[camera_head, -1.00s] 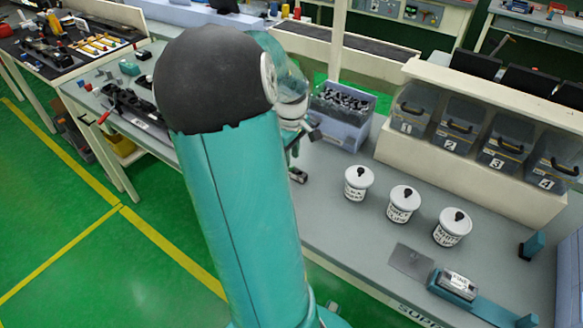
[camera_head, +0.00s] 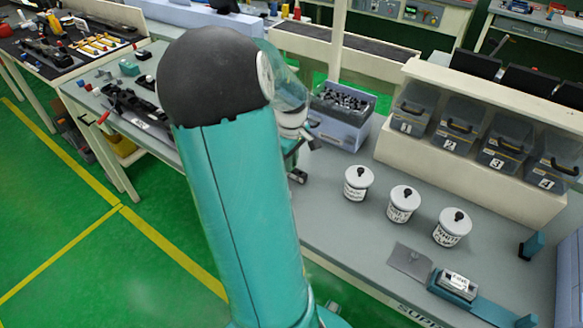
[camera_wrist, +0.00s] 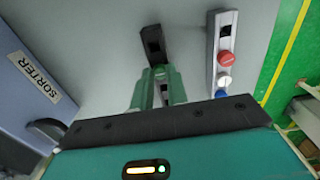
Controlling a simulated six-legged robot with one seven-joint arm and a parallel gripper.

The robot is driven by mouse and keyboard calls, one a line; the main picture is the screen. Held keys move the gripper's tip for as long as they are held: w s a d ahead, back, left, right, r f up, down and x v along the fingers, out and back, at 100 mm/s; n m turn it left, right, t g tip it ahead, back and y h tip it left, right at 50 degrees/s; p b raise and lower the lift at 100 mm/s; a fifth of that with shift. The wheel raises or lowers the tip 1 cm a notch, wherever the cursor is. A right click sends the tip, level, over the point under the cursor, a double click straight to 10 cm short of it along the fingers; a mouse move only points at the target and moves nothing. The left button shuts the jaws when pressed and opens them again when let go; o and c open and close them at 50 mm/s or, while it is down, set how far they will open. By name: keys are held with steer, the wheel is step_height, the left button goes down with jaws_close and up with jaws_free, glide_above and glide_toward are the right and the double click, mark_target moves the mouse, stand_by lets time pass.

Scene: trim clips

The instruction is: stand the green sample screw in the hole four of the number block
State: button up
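My gripper (camera_wrist: 160,75) reaches away from the camera in the wrist view, its greenish fingers close together. I cannot tell whether they grip anything. The green sample screw cannot be told apart from the fingers. A dark narrow block (camera_wrist: 152,42) with a small lighter spot lies just beyond the fingertips; contact is unclear.
A blue bin marked SORTER (camera_wrist: 30,110) stands left in the wrist view; it holds dark parts in the head view (camera_head: 342,125). White lidded jars (camera_head: 403,203) stand farther right, before numbered grey bins (camera_head: 460,125). Bare grey bench (camera_head: 335,225) lies between.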

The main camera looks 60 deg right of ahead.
steer(key=shift+r, duration=0.15)
jaws_close()
steer(key=shift+r, duration=2.4)
